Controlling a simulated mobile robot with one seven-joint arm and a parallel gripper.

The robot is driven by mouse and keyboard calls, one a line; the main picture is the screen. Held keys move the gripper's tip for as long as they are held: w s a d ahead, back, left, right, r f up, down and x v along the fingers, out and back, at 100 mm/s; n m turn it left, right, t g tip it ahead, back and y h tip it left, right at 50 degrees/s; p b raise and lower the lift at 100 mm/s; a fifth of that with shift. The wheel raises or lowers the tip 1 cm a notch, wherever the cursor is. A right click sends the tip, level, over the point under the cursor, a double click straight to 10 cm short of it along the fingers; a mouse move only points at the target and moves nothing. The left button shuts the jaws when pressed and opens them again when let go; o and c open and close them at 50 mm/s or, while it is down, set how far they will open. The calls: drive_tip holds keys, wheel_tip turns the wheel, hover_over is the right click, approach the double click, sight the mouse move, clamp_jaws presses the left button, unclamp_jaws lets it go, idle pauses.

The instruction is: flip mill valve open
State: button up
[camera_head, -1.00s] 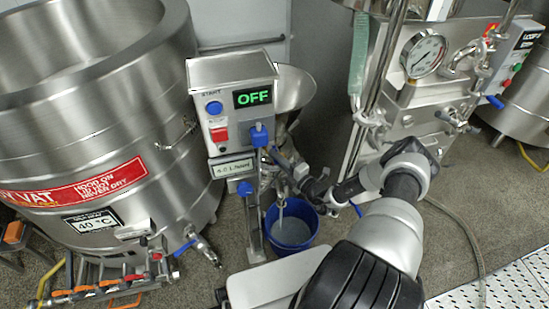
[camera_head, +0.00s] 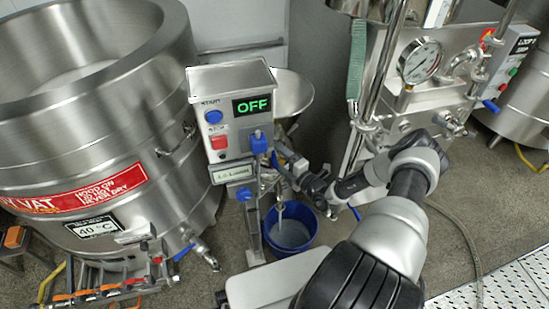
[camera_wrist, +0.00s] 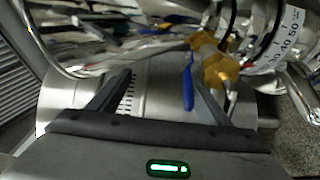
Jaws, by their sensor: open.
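The mill's control box (camera_head: 200,88) carries a lit green OFF display (camera_head: 252,105). A steel hopper (camera_head: 292,95) stands behind it. In the wrist view, a thin blue valve lever (camera_wrist: 187,85) hangs down from a brass-coloured valve body (camera_wrist: 213,65). My gripper (camera_wrist: 162,74) is open, and the lever lies between its fingers in the picture, close to the right finger. I cannot tell whether they touch. In the head view, my gripper (camera_head: 290,167) is beside the mill below the box and hides much of the valve.
A blue bucket (camera_head: 309,243) with greyish liquid stands on the floor below the mill. A large steel vat (camera_head: 110,130) with valves stands at the left. A machine with a pressure gauge (camera_head: 420,61) stands at the right. A hose (camera_head: 470,240) lies on the floor.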

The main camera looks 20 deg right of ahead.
sight(276, 162)
drive_tip(key=o, duration=0.7)
drive_tip(key=r, duration=0.5)
drive_tip(key=shift+w+p, duration=0.35)
drive_tip(key=shift+p, duration=0.05)
drive_tip(key=shift+r, duration=0.75)
drive_tip(key=f, duration=0.1)
drive_tip(key=s+f+g, duration=0.1)
drive_tip(key=f, duration=0.1)
drive_tip(key=shift+s+f, duration=0.1)
drive_tip(key=shift+f, duration=0.1)
drive_tip(key=shift+s+r+p, duration=0.15)
drive_tip(key=shift+p, duration=0.15)
drive_tip(key=shift+f+p+v, duration=0.25)
drive_tip(key=shift+v, duration=1.05)
drive_tip(key=shift+f+p+v, duration=0.2)
drive_tip(key=shift+v, duration=1.05)
drive_tip(key=shift+s+d+f, duration=0.25)
drive_tip(key=shift+s+d, duration=0.05)
drive_tip(key=shift+s, duration=0.3)
drive_tip(key=shift+s+d+f, duration=0.25)
drive_tip(key=shift+s+d, duration=0.1)
drive_tip(key=shift+s, duration=0.25)
drive_tip(key=shift+s+d+f+p, duration=0.1)
drive_tip(key=shift+s+d+p, duration=0.2)
drive_tip(key=shift+s, duration=0.15)
drive_tip(key=c, duration=1.4)
drive_tip(key=shift+f+v, duration=0.1)
drive_tip(key=shift+v, duration=2.8)
drive_tip(key=shift+f+v, duration=0.15)
drive_tip(key=shift+v, duration=2.8)
